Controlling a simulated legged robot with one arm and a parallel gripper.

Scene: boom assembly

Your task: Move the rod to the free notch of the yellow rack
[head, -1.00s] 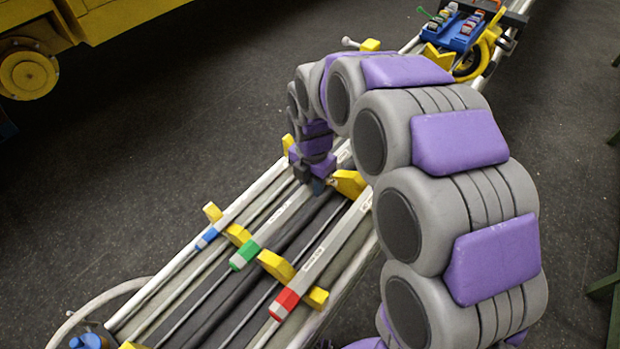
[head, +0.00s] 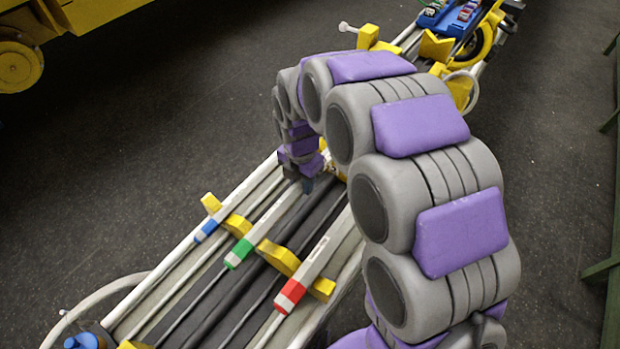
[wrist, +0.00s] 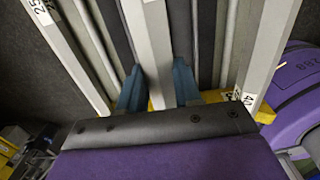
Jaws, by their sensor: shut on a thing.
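Three pale rods with coloured ends lie side by side in the yellow rack (head: 280,258): the blue-ended rod (head: 222,220) at left, the green-ended rod (head: 258,232) in the middle, the red-ended rod (head: 312,266) at right. My gripper (head: 308,185) is at the far part of the green-ended rod. In the wrist view, its blue fingers (wrist: 159,88) are shut on this middle rod (wrist: 150,40), one finger on each side. The rod still appears to lie in the rack's notch. My arm hides the rods' far ends in the head view. I cannot pick out a free notch.
Long tubes and dark strips run beneath the rods along the boom. More yellow pieces (head: 435,45) and a blue tray (head: 462,22) are farther up it. A yellow machine (head: 20,60) stands at upper left. The dark floor (head: 130,140) between is clear.

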